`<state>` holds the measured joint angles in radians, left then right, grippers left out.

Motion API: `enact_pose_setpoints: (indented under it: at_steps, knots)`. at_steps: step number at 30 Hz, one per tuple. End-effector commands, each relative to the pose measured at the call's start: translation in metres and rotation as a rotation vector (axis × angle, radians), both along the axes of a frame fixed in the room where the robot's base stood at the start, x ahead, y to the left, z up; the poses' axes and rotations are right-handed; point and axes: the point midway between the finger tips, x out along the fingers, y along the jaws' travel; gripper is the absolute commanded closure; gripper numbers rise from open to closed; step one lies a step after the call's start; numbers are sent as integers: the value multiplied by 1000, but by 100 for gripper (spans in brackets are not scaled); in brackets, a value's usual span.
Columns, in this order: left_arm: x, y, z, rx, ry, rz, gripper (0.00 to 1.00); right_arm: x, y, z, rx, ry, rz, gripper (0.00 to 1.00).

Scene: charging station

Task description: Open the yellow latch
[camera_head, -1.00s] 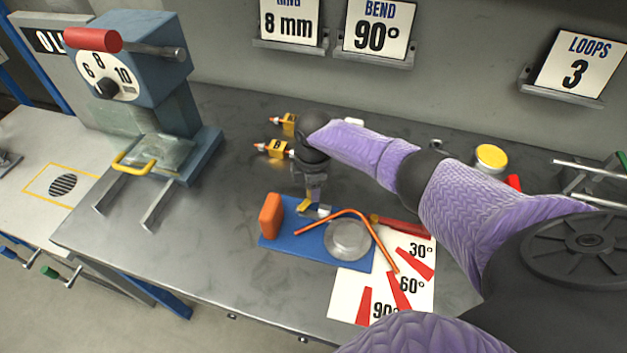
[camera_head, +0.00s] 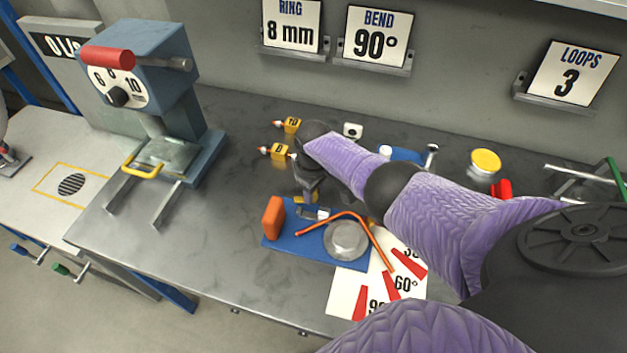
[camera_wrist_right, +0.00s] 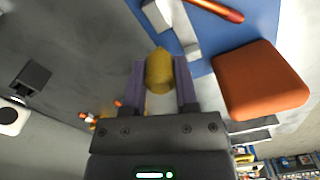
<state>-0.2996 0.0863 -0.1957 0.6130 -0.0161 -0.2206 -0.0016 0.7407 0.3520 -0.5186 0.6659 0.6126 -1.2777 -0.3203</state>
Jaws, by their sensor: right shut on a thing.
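The yellow latch (camera_wrist_right: 160,72) shows in the right wrist view between the two fingers of my right gripper (camera_wrist_right: 160,85), which is shut on it. In the head view my right gripper (camera_head: 306,194) is low at the back edge of the blue board (camera_head: 283,242), and it mostly hides the latch. A small silver part (camera_head: 314,213) lies on the board just in front of the gripper. My left gripper is not in view.
The board carries an orange block (camera_head: 273,217), a bent orange rod (camera_head: 335,220) and a round silver disc (camera_head: 346,240). An angle sheet (camera_head: 345,292) lies beside it. A blue press (camera_head: 150,65) with a yellow handle stands left. The table between is clear.

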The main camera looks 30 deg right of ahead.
Motion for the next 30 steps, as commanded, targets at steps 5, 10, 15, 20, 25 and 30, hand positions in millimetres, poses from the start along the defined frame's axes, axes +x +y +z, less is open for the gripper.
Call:
enact_pose_setpoints:
  at_steps: [5, 10, 15, 20, 25, 30]
  knots:
    - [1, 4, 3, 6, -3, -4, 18, 0, 0, 1, 1, 0, -96, 100]
    - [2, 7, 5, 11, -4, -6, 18, 0, 0, 1, 0, 0, -156, 100]
    - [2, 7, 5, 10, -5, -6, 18, 0, 0, 0, 0, -1, -188, 100]
    - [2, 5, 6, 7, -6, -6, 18, 0, 0, 0, 0, -1, -197, 100]
    - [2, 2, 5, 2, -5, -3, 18, 0, 0, 0, 0, -1, -197, 100]
    - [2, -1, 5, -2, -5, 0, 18, 1, 0, 0, 0, -2, -197, 57]
